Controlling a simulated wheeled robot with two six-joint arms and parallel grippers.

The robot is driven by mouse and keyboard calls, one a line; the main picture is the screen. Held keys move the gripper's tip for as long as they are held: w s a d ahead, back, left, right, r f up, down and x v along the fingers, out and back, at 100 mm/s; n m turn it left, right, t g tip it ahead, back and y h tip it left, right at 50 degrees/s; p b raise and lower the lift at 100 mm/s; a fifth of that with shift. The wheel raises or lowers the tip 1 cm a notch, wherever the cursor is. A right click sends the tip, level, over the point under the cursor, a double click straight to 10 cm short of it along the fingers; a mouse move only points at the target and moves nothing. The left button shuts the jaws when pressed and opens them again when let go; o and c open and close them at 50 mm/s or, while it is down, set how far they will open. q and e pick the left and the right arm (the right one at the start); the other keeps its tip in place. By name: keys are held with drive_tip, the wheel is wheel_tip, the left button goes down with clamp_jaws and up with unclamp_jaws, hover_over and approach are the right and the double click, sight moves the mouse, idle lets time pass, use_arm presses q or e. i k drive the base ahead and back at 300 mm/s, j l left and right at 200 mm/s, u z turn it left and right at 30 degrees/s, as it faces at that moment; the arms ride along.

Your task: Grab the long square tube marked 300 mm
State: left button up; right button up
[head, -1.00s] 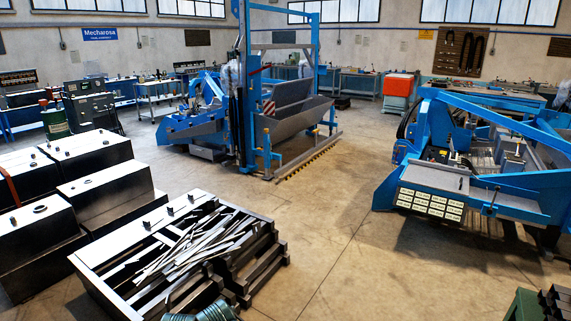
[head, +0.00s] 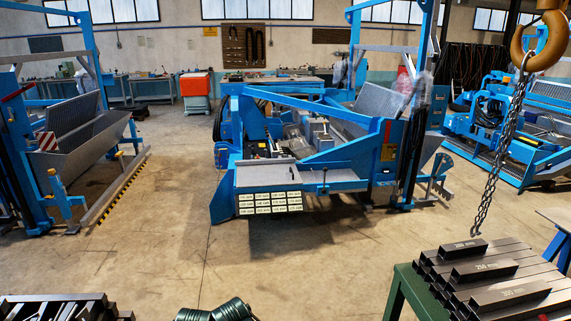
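The long square tube marked 300 mm (head: 510,293) lies at the lower right of the head view. It is dark, with pale lettering on its upper face. It rests on a layer of dark square tubes on a green stand (head: 404,287). Behind it lie a shorter tube marked 250 mm (head: 484,268) and a still shorter one marked 200 mm (head: 464,247). The frame's bottom right corner cuts off part of the pile. Neither of my grippers is in view.
A chain (head: 492,180) hangs from a rusty hook (head: 539,42) down to just behind the tubes. A blue machine (head: 350,160) stands at the centre. Dark metal frames (head: 60,308) show at bottom left.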

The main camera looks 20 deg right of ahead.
sight(495, 300)
drive_tip(key=i+l+z, duration=0.1)
drive_tip(key=z, duration=0.4)
drive_tip(key=i+z, duration=0.2)
drive_tip(key=z, duration=0.25)
drive_tip(key=i+z, duration=0.2)
drive_tip(key=z, duration=0.3)
drive_tip(key=i+z, duration=0.15)
drive_tip(key=z, duration=0.35)
drive_tip(key=i+j+z, duration=0.1)
drive_tip(key=i+z, duration=0.25)
drive_tip(key=k, duration=0.1)
